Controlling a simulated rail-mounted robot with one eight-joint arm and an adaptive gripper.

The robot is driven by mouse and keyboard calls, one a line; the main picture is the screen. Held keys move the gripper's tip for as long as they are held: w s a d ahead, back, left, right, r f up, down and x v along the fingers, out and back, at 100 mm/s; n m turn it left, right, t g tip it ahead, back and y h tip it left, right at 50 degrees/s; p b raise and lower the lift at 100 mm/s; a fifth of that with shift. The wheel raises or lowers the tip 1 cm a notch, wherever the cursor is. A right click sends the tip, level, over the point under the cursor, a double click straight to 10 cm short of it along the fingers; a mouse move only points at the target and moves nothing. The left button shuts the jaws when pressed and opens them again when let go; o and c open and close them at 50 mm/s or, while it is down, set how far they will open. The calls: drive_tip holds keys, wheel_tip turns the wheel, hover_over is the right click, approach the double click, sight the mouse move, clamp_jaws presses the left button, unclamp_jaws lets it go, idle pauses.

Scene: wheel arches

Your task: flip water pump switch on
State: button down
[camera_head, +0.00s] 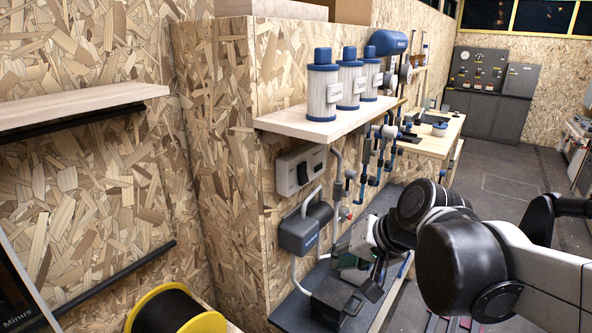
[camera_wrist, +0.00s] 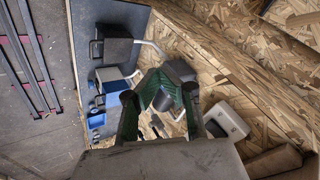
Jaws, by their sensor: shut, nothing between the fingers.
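The switch box (camera_head: 300,170) is a pale grey box with a dark rocker switch (camera_head: 303,173), mounted on the chipboard wall below the filter shelf. I cannot tell the switch's position. In the wrist view a pale box that looks like the switch box (camera_wrist: 230,121) is at the lower right. Below it in the head view is the dark grey pump (camera_head: 300,233), with pale pipes. My gripper (camera_head: 373,284) is shut and empty, pointing down, right of and below the switch box and apart from it. In the wrist view its green-edged fingers (camera_wrist: 160,78) converge in front of the pump.
The shelf (camera_head: 325,123) above carries three blue-topped filters (camera_head: 349,80). Pipes with valves (camera_head: 367,160) run right of the switch box. A black box (camera_head: 337,297) stands on the dark lower shelf. A yellow-rimmed spool (camera_head: 175,312) is at the bottom left. Open floor lies right.

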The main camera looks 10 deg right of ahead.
sight(305, 183)
drive_tip(key=w+d+r+m+t+y+p, duration=0.3)
drive_tip(key=w+d+r+m+y+p, duration=0.2)
drive_tip(key=w+d+r+p, duration=0.3)
drive_tip(key=w+d+r, duration=0.1)
drive_tip(key=w+r, duration=0.2)
drive_tip(key=w, duration=0.1)
drive_tip(key=shift+w, duration=0.1)
drive_tip(key=x, duration=0.4)
drive_tip(key=r+p+x, duration=0.1)
drive_tip(key=x, duration=0.8)
drive_tip(key=shift+w+a+p, duration=0.35)
drive_tip(key=shift+w+a, duration=0.1)
